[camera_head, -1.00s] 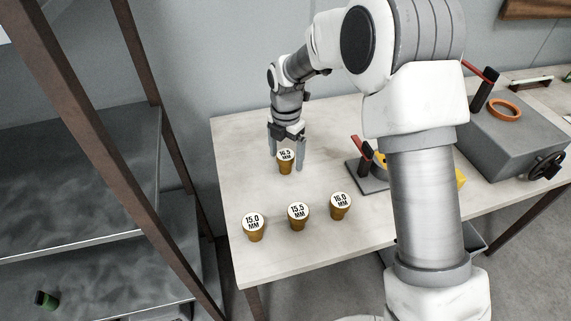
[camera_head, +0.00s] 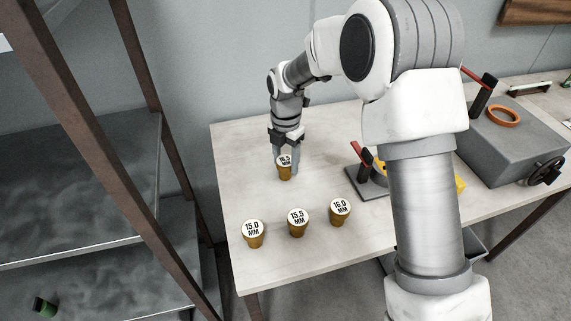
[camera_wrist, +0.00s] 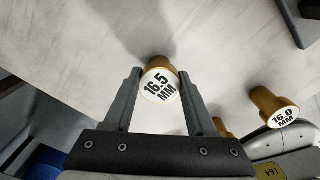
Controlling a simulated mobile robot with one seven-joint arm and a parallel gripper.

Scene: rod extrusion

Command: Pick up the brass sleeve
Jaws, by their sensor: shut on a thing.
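The brass sleeve marked 16.5 MM (camera_head: 284,172) stands upright at the back of the row of sleeves, with a white label on top. It also shows in the wrist view (camera_wrist: 159,86) between the fingertips. My gripper (camera_head: 285,160) points down and is shut on this sleeve, one finger on each side; in the wrist view the fingers (camera_wrist: 160,78) touch its sides. I cannot tell whether its base is on the table. Other brass sleeves stand apart in front: 15.0 MM (camera_head: 252,235), 15.5 MM (camera_head: 298,223) and 16.0 MM (camera_head: 340,212).
The pale table (camera_head: 235,150) is clear to the left and behind the gripper. A dark fixture with a red handle (camera_head: 367,160) stands to the right, partly behind my arm. A grey machine (camera_head: 508,140) is farther right. A brown-framed shelf (camera_head: 130,120) stands at the left.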

